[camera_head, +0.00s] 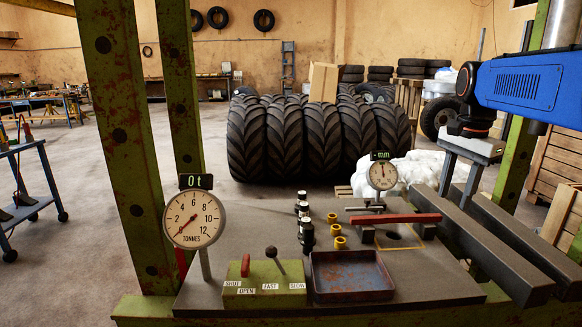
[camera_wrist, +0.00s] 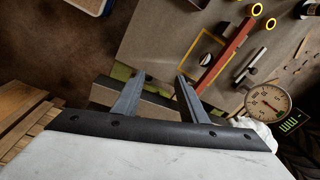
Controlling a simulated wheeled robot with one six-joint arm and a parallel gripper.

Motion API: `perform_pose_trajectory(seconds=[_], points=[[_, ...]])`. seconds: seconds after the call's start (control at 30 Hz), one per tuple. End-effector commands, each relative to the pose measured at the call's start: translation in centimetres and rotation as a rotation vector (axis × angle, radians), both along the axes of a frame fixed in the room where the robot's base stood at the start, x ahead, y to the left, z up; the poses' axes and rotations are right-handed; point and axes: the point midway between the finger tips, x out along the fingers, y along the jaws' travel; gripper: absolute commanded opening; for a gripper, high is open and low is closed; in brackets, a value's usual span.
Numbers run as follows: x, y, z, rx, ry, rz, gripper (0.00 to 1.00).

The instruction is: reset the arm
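My gripper (camera_head: 459,180) hangs at the right of the head view, below my blue arm, above the dark steel beams (camera_head: 515,240) on the right of the bench. In the wrist view, its two grey fingers (camera_wrist: 161,78) stand apart with nothing between them, so it is open and empty. The red bar (camera_head: 396,219) lies on the bench to the left of my gripper in the head view. It also shows beyond the fingers in the wrist view (camera_wrist: 228,52).
The bench (camera_head: 430,284) carries a tonnes gauge (camera_head: 194,219), a mm dial (camera_head: 382,176), a rusty blue tray (camera_head: 350,277), a green lever box (camera_head: 265,284), several brass rings (camera_head: 340,243) and dark bottles (camera_head: 307,237). Green posts (camera_head: 124,130) frame it. Large tyres (camera_head: 318,138) stand behind.

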Motion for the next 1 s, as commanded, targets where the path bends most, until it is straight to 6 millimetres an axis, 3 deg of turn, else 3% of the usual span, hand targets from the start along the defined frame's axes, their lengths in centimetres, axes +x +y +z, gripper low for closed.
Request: perform_pose_trajectory(seconds=[0.37,0.7,1.0], points=[[-9.6,5.4,-5.3,-0.078,-0.109,0.446,0.39],[-17.7,8.7,-12.5,-0.18,-0.201,0.843,0.39],[-22.5,10.1,-18.1,-0.262,-0.258,1.099,0.39]])
